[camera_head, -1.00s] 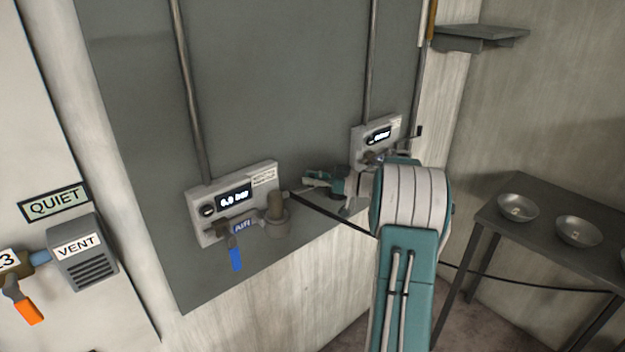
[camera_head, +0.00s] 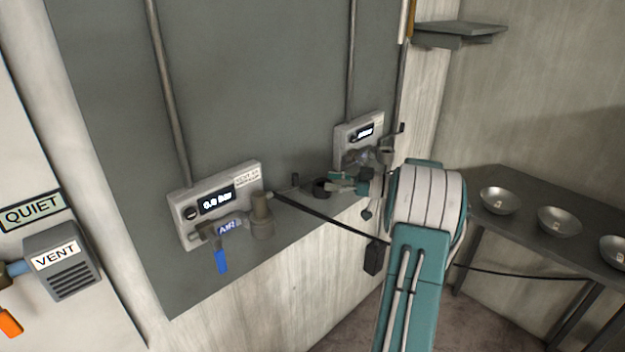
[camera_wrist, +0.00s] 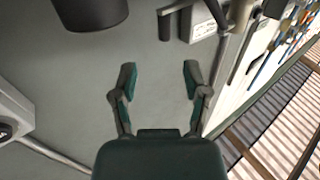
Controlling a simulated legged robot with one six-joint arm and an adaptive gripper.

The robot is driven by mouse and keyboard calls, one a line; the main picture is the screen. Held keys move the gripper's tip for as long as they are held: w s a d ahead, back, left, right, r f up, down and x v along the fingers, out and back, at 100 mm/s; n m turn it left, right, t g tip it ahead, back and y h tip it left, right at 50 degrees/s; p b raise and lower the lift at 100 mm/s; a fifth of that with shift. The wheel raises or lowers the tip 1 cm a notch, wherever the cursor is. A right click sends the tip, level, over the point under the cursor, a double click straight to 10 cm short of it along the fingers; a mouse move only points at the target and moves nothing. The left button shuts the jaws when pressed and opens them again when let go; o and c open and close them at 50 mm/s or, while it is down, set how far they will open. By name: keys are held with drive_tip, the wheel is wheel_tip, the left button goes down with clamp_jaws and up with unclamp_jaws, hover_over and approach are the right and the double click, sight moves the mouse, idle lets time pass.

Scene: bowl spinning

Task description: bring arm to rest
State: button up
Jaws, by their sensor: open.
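My arm (camera_head: 418,265) rises at the lower right of the head view and bends toward the grey wall panel (camera_head: 255,60). My gripper (camera_head: 340,181) is small there, partly hidden by dark fittings around it, between the two wall units. In the wrist view my gripper (camera_wrist: 158,74) is open, its two teal and grey fingers wide apart. Nothing is between them; the bare panel lies behind. A dark cylinder (camera_wrist: 90,10) shows at the top of the wrist view, above the left finger.
The AIR unit (camera_head: 215,204) with a blue lever (camera_head: 220,260) is left of my gripper. A second unit (camera_head: 360,140) is just above it. A dark cable (camera_head: 340,228) crosses beneath. A table (camera_head: 520,190) with metal bowls (camera_head: 559,221) stands at right. A shelf (camera_head: 460,33) is above.

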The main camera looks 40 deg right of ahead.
drive_tip(key=shift+v, duration=1.05)
